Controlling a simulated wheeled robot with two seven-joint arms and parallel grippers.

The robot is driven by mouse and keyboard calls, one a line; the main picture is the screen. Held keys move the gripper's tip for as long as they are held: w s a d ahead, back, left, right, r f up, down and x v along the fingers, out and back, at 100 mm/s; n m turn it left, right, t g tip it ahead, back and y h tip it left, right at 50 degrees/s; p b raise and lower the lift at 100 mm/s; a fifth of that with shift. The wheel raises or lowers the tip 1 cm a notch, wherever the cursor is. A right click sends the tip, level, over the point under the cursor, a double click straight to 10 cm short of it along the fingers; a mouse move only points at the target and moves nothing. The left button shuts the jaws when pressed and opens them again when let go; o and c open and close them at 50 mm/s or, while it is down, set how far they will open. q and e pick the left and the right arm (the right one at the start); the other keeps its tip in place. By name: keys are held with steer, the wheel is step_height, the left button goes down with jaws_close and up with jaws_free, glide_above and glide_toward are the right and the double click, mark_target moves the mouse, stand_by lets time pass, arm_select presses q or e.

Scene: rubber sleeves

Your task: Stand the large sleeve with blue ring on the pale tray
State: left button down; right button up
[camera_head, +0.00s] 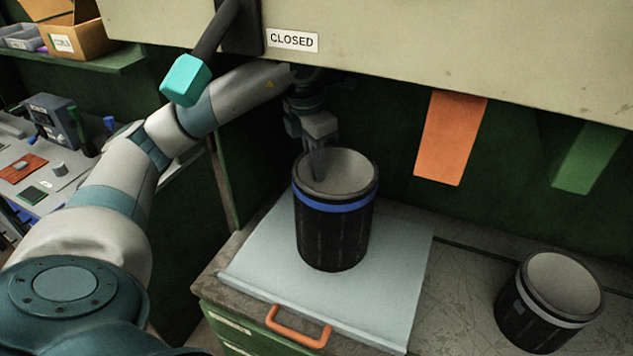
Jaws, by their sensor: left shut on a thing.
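The large sleeve with the blue ring (333,228) is a black, open-topped cylinder with a pale grey inside. It is upright at the pale tray (255,262), over its middle. I cannot tell whether its base touches the tray. My left gripper (318,165) comes down from behind the sleeve and is shut on its rim at the back left, one finger showing inside the opening. The other finger is hidden behind the wall. My right gripper is not in view.
Another black sleeve (515,312) without a blue ring stands on the worn bench at the right. A beige panel marked CLOSED (292,40) overhangs the bench. An orange strip (450,138) and a green strip (590,160) hang below it. An orange handle (298,328) is at the front.

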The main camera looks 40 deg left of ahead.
mark_target(317, 187)
arm_select(q)
step_height(317, 187, down, 2)
steer(key=shift+f+p, duration=0.15)
steer(key=shift+p, duration=0.15)
steer(key=shift+f, duration=0.15)
step_height(317, 187, down, 2)
steer(key=shift+s+f+p, duration=0.1)
steer(key=shift+f+p, duration=0.05)
steer(key=shift+p, duration=0.6)
steer(key=shift+f+p, duration=0.15)
steer(key=shift+p, duration=0.15)
steer(key=shift+w+a+f, duration=0.1)
steer(key=shift+w+f, duration=0.15)
steer(key=shift+f, duration=0.05)
steer(key=shift+f, duration=0.2)
